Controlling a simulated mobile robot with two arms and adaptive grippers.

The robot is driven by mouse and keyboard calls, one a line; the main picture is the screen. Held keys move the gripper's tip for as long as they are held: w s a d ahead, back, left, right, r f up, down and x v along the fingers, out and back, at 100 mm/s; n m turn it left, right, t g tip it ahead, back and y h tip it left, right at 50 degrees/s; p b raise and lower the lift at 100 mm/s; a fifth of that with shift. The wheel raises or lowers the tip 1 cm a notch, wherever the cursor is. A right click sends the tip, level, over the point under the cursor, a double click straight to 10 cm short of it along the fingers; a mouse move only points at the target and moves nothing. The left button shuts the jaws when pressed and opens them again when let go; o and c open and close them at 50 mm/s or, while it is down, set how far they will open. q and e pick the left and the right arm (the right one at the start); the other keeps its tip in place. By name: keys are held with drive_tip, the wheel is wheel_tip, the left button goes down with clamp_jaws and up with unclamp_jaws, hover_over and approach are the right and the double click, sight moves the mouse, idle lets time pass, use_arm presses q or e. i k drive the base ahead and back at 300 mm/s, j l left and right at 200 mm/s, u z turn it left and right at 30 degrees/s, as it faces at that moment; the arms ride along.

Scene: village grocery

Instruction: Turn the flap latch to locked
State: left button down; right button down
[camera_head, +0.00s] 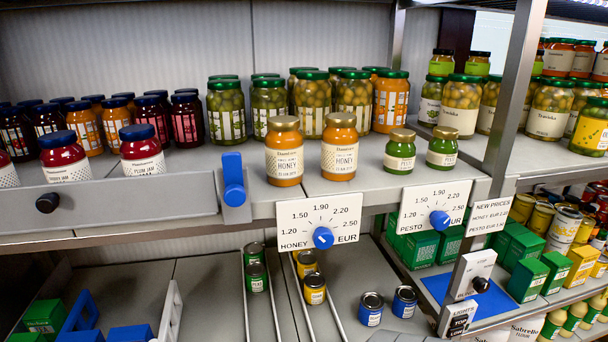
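The flap latch looks to be the blue lever (233,180) on the shelf's front edge, left of centre in the head view. It stands upright, its long side roughly vertical, just beyond the right end of a long grey flap (130,205). The lever does not appear to lie across the flap. The flap stands along the shelf front and has a round black knob (47,202) near its left end. I see no lock marking by the lever.
Honey jars (284,152) and pesto jars (400,152) stand right of the lever. Plum jam jars (142,150) stand behind the flap. Price dials for honey (322,237) and pesto (439,220) hang on the shelf front. A metal post (512,100) rises at right.

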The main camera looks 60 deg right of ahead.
sight(234, 193)
drive_tip(key=z, duration=1.5)
